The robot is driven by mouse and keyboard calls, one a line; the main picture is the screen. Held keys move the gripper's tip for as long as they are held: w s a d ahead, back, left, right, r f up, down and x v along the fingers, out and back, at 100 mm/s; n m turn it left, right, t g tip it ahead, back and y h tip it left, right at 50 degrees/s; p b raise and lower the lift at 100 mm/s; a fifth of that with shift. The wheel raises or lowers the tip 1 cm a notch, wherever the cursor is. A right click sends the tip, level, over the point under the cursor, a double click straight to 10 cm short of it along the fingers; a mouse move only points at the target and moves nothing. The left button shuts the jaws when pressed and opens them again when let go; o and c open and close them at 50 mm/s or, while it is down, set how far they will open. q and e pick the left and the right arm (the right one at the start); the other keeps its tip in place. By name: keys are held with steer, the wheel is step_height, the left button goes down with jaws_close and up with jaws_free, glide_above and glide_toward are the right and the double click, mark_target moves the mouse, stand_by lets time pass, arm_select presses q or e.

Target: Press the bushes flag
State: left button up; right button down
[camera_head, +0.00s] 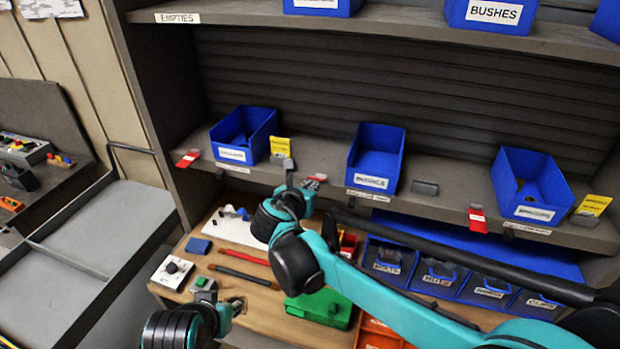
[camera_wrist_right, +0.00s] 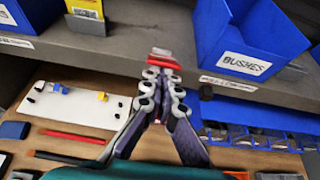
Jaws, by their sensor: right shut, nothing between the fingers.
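The blue bushes bin (camera_head: 363,150) stands on the middle shelf; its label reads BUSHES in the right wrist view (camera_wrist_right: 232,38). A small red flag (camera_head: 318,176) sits on the shelf's front edge left of this bin. It also shows in the wrist view (camera_wrist_right: 161,52), right at the fingertips. My right gripper (camera_head: 308,186) is shut and empty, its tips (camera_wrist_right: 160,66) at the flag's front; contact cannot be told. My left gripper (camera_head: 236,304) is low over the workbench; its fingers are too small to read.
Other blue bins stand left (camera_head: 241,130) and right (camera_head: 531,180) on the shelf, with yellow flags (camera_head: 280,145) (camera_head: 594,205) and red flags (camera_head: 188,158) (camera_head: 477,219). A grey block (camera_head: 425,188) sits right of the bushes bin. Labelled small bins (camera_head: 388,262) lie below.

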steer(key=w+r+g+p, duration=0.1)
steer(key=g+p, duration=0.1)
steer(key=w+r+g+y+p, duration=0.1)
steer(key=g+p, duration=0.1)
steer(key=w+d+r+g+p, duration=0.1)
steer(key=r+p, duration=0.1)
steer(key=shift+r+g+y, duration=0.1)
steer(key=shift+g+y, duration=0.3)
steer(key=shift+f, duration=0.25)
steer(key=shift+s+r, duration=0.1)
steer(key=shift+r, duration=0.1)
steer(key=shift+r+p, duration=0.65)
steer(key=shift+r, duration=0.05)
